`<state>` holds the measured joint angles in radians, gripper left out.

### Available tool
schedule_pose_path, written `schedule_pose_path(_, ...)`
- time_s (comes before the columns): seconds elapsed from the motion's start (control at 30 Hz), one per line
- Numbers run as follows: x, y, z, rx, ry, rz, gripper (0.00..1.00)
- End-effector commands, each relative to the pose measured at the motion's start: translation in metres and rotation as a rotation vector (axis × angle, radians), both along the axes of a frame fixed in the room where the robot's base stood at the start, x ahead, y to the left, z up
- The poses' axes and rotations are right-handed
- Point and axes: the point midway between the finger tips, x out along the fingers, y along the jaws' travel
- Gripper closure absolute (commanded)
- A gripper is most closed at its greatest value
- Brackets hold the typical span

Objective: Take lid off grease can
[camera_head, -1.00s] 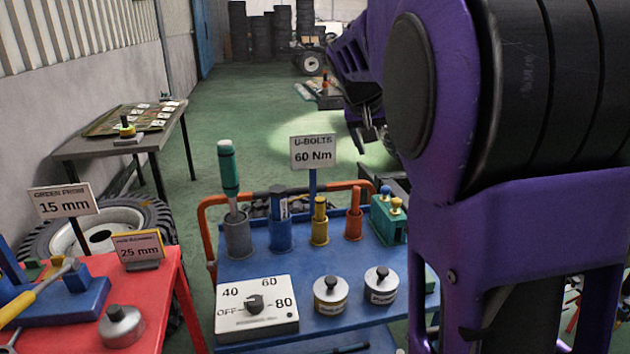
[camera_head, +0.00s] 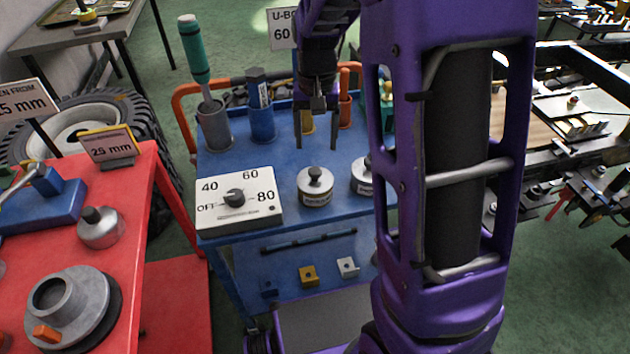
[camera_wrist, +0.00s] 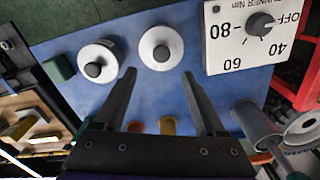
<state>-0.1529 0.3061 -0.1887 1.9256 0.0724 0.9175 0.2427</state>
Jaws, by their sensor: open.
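Two round silver cans with dark knobs on their lids stand on the blue cart top (camera_head: 290,165). The left can (camera_head: 315,189) is beside the dial box and has a pale label. The right can (camera_head: 361,178) is partly hidden behind my arm. Both labels are too small to read. In the wrist view, which is turned around, the left can (camera_wrist: 161,48) lies just ahead of the fingertips and the other can (camera_wrist: 100,62) is to its left. Both lids are on. My gripper (camera_head: 317,146) points down, open and empty, above and behind the left can; it also shows in the wrist view (camera_wrist: 158,75).
A dial box (camera_head: 238,200) sits left of the cans. Upright holders with tools, including a green-handled one (camera_head: 192,50), line the cart's back. A torque sign (camera_head: 283,30) stands behind. A red table (camera_head: 130,235) is at left. The cart's lower shelf holds small blocks.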

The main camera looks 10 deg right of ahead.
Motion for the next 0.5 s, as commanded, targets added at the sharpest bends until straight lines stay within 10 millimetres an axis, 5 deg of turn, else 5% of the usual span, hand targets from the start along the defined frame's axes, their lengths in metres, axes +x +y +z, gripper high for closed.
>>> schedule_pose_path(0.5, -0.008, 0.005, -0.060, -0.001, 0.003, 0.001, 0.27)
